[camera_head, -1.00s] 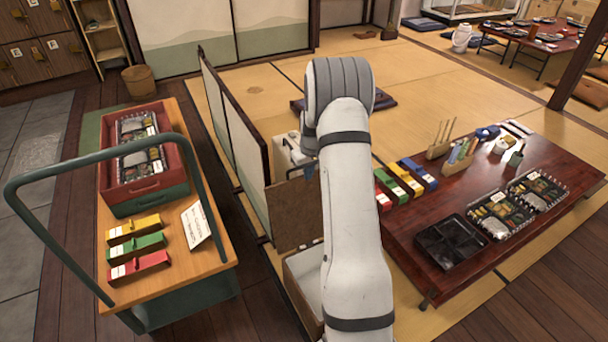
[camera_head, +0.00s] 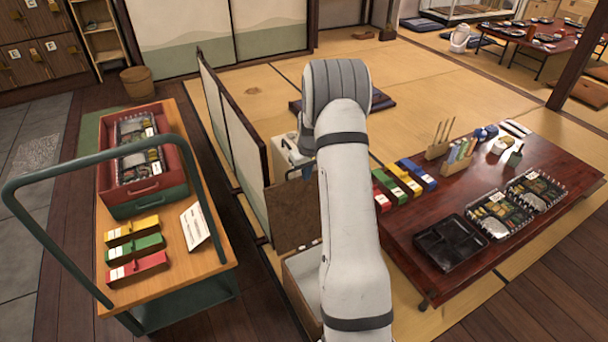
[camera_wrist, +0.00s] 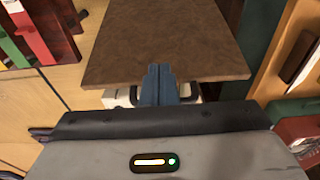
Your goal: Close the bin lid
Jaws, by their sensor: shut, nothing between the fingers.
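The bin (camera_head: 305,276) is an open box with a pale interior, on the floor between the cart and the low table, partly hidden by my arm. Its brown lid (camera_head: 293,219) stands raised at the bin's far side, so the bin is open. In the wrist view the lid (camera_wrist: 165,40) fills the upper middle. My gripper (camera_wrist: 158,72) has its blue fingers together, empty, overlapping the lid's edge in the picture. Whether they touch it is unclear. In the head view the fingertips (camera_head: 308,171) show just by the lid's top edge, beside my arm.
A folding screen (camera_head: 235,135) stands close to the left of the bin. The cart (camera_head: 190,262) with a red crate (camera_head: 172,160) is farther left. The low table (camera_head: 400,231), with boxes and trays, stands to the right. Tatami behind is mostly clear.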

